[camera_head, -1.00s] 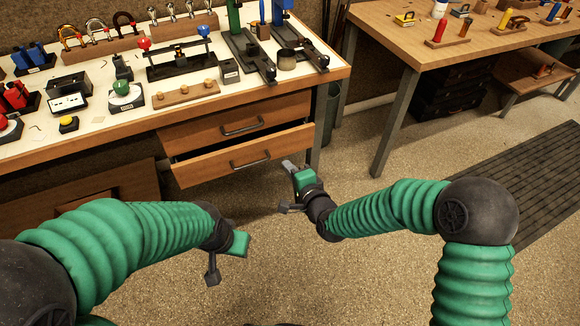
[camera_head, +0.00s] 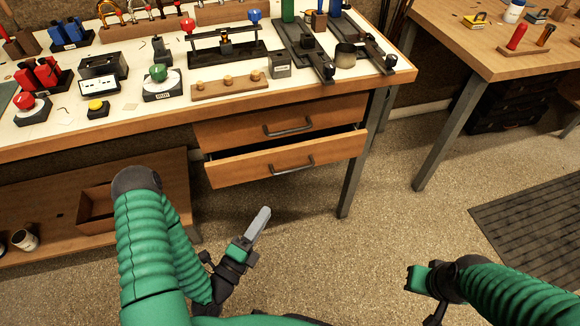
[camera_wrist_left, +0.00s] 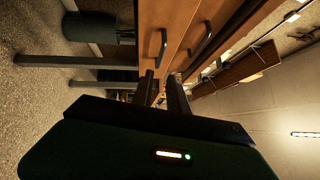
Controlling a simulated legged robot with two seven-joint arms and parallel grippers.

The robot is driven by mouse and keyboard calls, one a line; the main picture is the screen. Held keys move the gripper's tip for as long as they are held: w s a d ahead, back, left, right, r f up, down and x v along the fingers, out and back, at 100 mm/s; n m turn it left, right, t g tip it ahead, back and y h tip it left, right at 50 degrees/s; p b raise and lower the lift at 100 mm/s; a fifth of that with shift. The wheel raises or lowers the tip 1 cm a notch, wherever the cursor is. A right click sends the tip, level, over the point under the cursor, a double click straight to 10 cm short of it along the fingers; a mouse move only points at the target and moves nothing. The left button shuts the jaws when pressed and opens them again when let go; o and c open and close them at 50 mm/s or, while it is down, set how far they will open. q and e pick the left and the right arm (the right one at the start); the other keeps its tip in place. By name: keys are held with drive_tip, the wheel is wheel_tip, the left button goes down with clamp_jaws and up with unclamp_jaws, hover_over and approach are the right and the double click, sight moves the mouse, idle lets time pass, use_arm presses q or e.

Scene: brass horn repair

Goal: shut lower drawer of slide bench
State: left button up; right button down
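The lower drawer (camera_head: 250,169) of the slide bench stands partly out, with a dark gap above its front and a dark handle (camera_head: 293,165). It also shows in the left wrist view (camera_wrist_left: 151,16). The upper drawer (camera_head: 240,131) above it sits further back. My left gripper (camera_head: 262,216) is in front of and below the lower drawer, apart from it, pointing toward it. In the left wrist view its two fingers (camera_wrist_left: 163,85) are slightly parted with nothing between them. My right gripper (camera_head: 415,298) is at the lower right, away from the bench; its fingers are partly hidden.
The bench top (camera_head: 130,122) carries many tools and small parts. A bench leg (camera_head: 355,170) stands right of the drawers. A low shelf (camera_head: 60,232) with an open box is at the left. Floor (camera_head: 300,230) in front of the drawers is clear. A second table (camera_head: 465,55) stands at right.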

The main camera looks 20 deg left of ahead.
use_arm(q)
drive_tip(key=b, duration=0.4)
approach(292, 171)
drive_tip(key=b+x, duration=0.9)
drive_tip(key=x, duration=0.1)
drive_tip(key=shift+a+f+b, duration=0.15)
drive_tip(key=shift+f+b, duration=0.1)
drive_tip(key=shift+b, duration=0.1)
drive_tip(key=shift+w, duration=0.35)
drive_tip(key=shift+r, duration=0.1)
clamp_jaws()
drive_tip(key=shift+f, duration=0.2)
